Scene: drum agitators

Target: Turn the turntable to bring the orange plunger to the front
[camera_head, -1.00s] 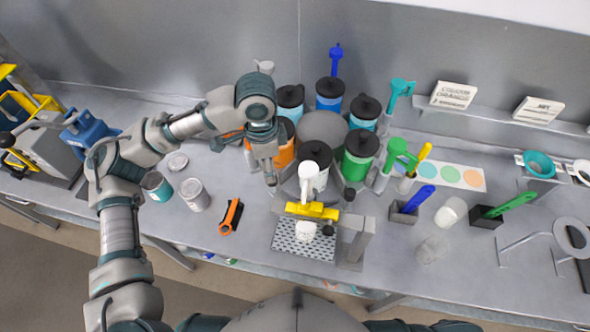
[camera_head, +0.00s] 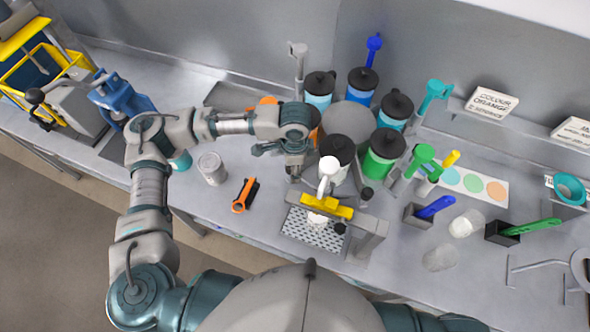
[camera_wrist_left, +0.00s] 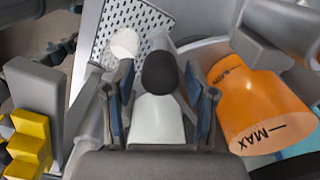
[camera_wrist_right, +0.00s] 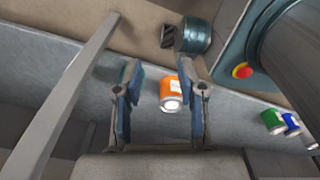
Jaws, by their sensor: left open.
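The round grey turntable (camera_head: 346,117) carries a ring of canisters with black knobs. The white canister (camera_head: 340,172) is at the front, above the yellow-barred stand. The orange canister (camera_head: 315,135) is on the left side, mostly hidden behind my left arm. In the left wrist view the orange canister (camera_wrist_left: 262,105), marked MAX, lies right of the gripper. My left gripper (camera_head: 293,172) is open at the turntable's front left. In its wrist view the fingers (camera_wrist_left: 162,108) stand either side of the white canister (camera_wrist_left: 158,118); contact cannot be told. My right gripper (camera_wrist_right: 162,100) is open and empty below the bench.
The stand with a yellow bar (camera_head: 326,206) and perforated tray (camera_head: 300,232) is just in front. Scoops in holders (camera_head: 418,214) stand right. A leg or bar (camera_wrist_right: 70,95) is near my right gripper.

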